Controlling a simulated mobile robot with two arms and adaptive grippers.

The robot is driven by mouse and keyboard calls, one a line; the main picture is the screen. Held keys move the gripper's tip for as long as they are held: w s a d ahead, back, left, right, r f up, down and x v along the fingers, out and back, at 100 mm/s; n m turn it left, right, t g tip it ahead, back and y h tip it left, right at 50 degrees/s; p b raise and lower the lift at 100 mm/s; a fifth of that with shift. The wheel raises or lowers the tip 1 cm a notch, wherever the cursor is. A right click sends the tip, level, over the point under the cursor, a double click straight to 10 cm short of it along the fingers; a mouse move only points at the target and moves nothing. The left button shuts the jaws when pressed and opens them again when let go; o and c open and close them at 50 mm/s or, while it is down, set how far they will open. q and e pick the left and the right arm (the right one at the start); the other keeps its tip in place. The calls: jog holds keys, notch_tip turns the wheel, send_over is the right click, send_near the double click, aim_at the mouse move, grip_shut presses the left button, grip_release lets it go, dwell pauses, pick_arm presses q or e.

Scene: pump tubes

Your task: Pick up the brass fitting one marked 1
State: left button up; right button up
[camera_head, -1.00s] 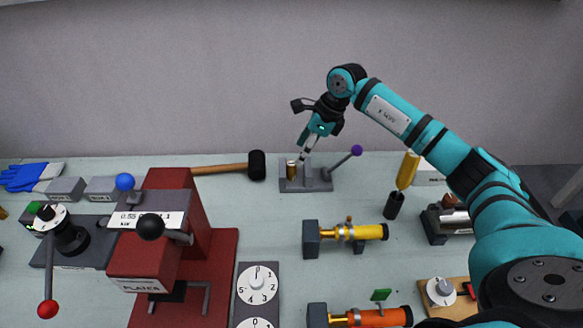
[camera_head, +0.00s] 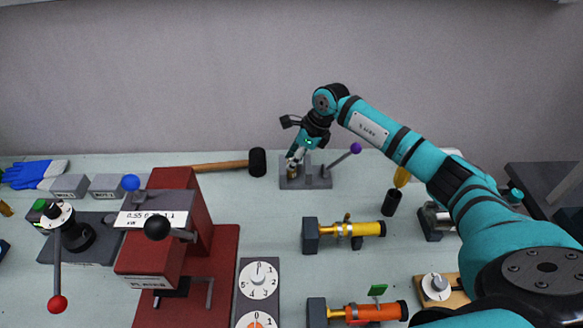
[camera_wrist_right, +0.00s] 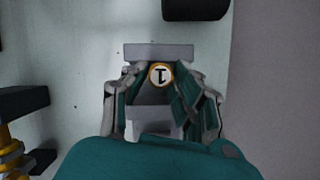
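The brass fitting marked 1 (camera_head: 292,173) stands upright in a small grey fixture (camera_head: 318,182) at the back of the bench. In the right wrist view the fitting's round top with a dark 1 (camera_wrist_right: 161,75) shows between the fingers. My right gripper (camera_head: 295,160) is directly over the fitting, and its fingers (camera_wrist_right: 162,84) reach down on both sides of it. Gaps show between the fingers and the fitting, so the gripper looks open around it. The fitting's lower part is hidden in the wrist view. My left gripper is not in view.
A purple-knobbed lever (camera_head: 345,158) rises from the fixture's right side. A black-headed mallet (camera_head: 257,162) lies to its left. A red press (camera_head: 190,235) stands at front left. A dark cup (camera_head: 391,203) and a yellow cylinder assembly (camera_head: 350,229) stand at right.

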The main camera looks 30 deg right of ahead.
grip_shut()
